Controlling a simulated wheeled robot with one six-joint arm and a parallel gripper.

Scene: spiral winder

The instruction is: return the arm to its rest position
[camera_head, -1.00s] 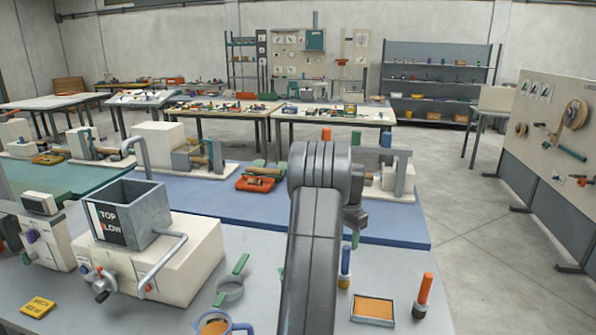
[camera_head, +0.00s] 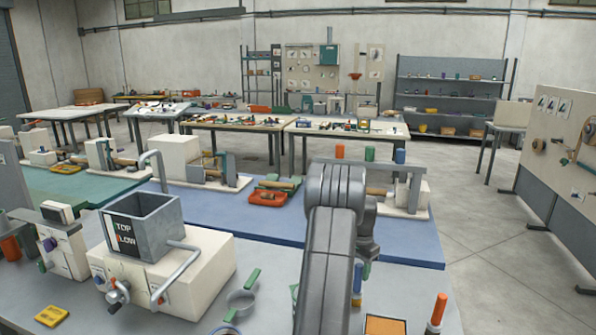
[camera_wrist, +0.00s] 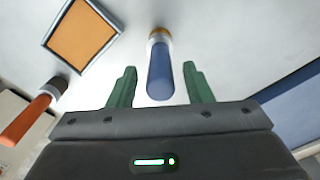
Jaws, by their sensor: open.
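My arm (camera_head: 330,240) reaches forward over the front grey bench in the head view, and it hides my gripper there. In the wrist view my gripper (camera_wrist: 160,68) is open, with its two green fingers apart. A blue-handled tool (camera_wrist: 160,75) shows in the gap between the fingers, touching neither in the picture. How far it lies below the fingertips I cannot tell. The same blue handle (camera_head: 357,278) shows just right of my arm in the head view.
A blue mat (camera_head: 255,220) with fixtures lies beyond.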

